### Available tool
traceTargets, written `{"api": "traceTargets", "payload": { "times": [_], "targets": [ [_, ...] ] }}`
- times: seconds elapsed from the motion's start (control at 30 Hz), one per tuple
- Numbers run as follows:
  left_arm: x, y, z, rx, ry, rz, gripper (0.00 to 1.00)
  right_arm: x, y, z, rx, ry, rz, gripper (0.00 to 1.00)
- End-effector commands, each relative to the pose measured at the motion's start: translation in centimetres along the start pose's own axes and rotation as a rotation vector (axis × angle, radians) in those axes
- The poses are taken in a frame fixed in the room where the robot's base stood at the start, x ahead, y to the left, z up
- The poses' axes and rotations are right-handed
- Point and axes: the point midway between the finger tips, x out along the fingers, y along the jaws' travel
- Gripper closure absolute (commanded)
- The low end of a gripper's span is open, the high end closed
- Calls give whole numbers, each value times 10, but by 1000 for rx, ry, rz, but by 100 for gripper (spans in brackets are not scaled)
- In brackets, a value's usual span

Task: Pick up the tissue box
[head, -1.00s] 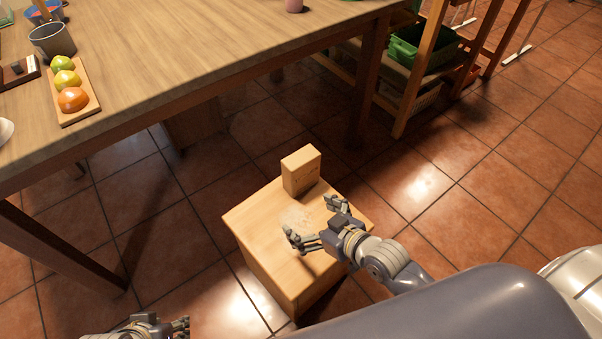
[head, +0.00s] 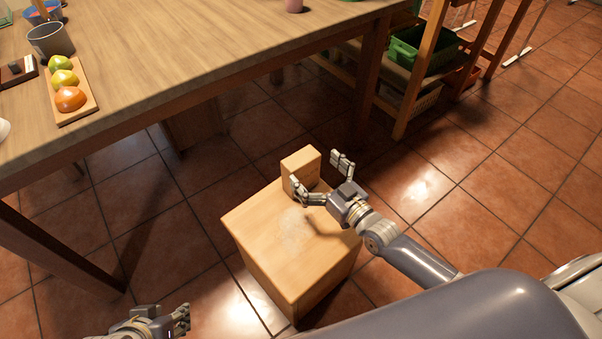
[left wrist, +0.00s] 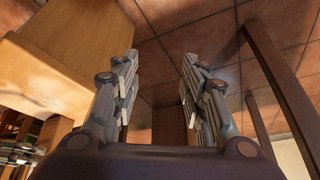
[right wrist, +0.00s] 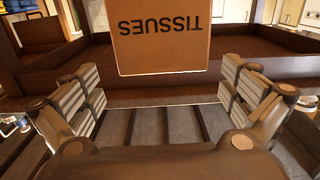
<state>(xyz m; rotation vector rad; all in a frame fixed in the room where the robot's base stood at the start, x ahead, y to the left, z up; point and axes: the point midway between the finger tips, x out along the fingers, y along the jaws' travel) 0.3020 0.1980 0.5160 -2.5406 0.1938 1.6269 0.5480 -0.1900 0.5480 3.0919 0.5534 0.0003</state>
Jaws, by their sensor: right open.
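The tissue box (head: 299,163) is a tan box standing upright at the far corner of a small wooden stand (head: 262,238). In the right wrist view its face, lettered TISSUES upside down, shows top centre (right wrist: 160,45), ahead of and between my spread fingers. My right gripper (head: 316,170) is open, on the near right side of the box. One finger overlaps the box's lower part in the head view; I cannot tell whether it touches. My left gripper (left wrist: 158,85) is open and empty, low at the left in the head view (head: 182,318).
A large wooden table (head: 190,55) is at the upper left, with a fruit board (head: 75,98) and a grey cup (head: 50,40). A rack with a green crate (head: 420,50) stands behind. Tiled floor is clear to the right.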

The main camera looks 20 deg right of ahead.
Motion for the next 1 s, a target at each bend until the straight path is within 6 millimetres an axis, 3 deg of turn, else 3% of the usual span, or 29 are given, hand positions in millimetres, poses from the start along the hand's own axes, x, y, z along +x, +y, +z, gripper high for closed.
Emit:
{"api": "traceTargets", "payload": {
  "times": [0.43,0.6,0.8,0.87,1.0],
  "targets": [
    [4,9,-73,9,316,17,60,44,-3,2,2,1,0,0],
    [1,10,-85,10,370,20,60,51,-3,2,1,-1,-1,0],
    [0,10,-86,10,373,20,60,51,-3,1,1,-1,-1,0],
    [0,10,-86,10,372,20,60,51,-3,1,1,-1,-1,9],
    [0,10,-86,10,372,20,60,51,-3,1,1,-1,-1,41]
  ]
}}
